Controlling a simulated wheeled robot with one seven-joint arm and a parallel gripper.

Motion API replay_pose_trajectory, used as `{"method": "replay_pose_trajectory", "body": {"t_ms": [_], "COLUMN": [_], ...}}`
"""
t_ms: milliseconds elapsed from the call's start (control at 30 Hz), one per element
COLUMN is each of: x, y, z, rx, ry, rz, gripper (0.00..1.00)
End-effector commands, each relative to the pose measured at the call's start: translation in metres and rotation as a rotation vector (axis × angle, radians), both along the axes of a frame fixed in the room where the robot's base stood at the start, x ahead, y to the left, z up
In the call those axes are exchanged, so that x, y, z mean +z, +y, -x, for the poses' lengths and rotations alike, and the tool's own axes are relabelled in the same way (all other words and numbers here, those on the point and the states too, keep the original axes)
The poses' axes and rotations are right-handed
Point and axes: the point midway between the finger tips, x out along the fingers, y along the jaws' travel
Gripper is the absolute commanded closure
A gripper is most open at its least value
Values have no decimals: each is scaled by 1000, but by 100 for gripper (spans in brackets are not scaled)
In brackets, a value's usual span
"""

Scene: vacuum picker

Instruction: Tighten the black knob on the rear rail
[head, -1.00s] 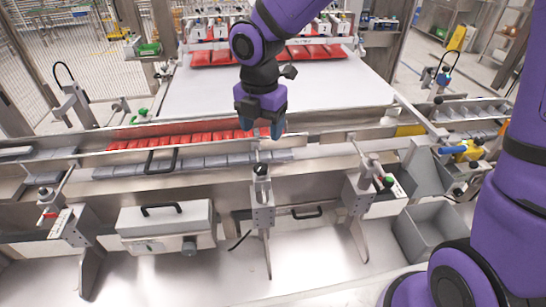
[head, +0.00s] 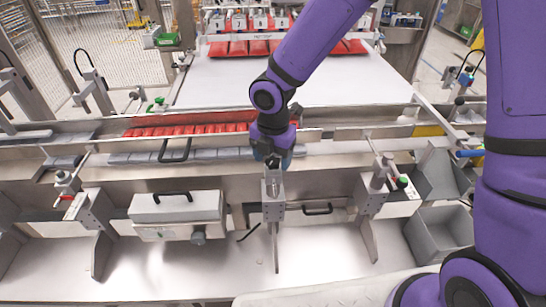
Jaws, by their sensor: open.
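My gripper (head: 272,154), purple with dark blue-grey fingers, points down at the top of the central metal bracket (head: 273,198). It is open. The black knob on top of that bracket is now hidden behind or between the fingers, and I cannot tell whether they touch it. The long metal rail (head: 345,160) runs left to right behind the bracket. I cannot tell from this view which rail counts as the rear one.
Red packs (head: 195,130) and grey blocks (head: 135,157) lie in the channels to the left. A black handle (head: 175,152) rises there. Similar brackets stand left (head: 95,210) and right (head: 372,190). A white conveyor (head: 290,82) lies behind. A grey bin (head: 440,233) stands at the lower right.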

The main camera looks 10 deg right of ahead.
Motion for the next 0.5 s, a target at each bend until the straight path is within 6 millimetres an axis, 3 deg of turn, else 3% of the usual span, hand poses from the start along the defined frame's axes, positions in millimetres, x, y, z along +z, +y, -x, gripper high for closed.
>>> {"method": "replay_pose_trajectory", "body": {"t_ms": [333, 500], "x": [-4, -3], "y": [0, 0], "z": [0, 0], "rx": [0, 0], "ry": [0, 0], "rz": [0, 0], "gripper": [36, 75]}}
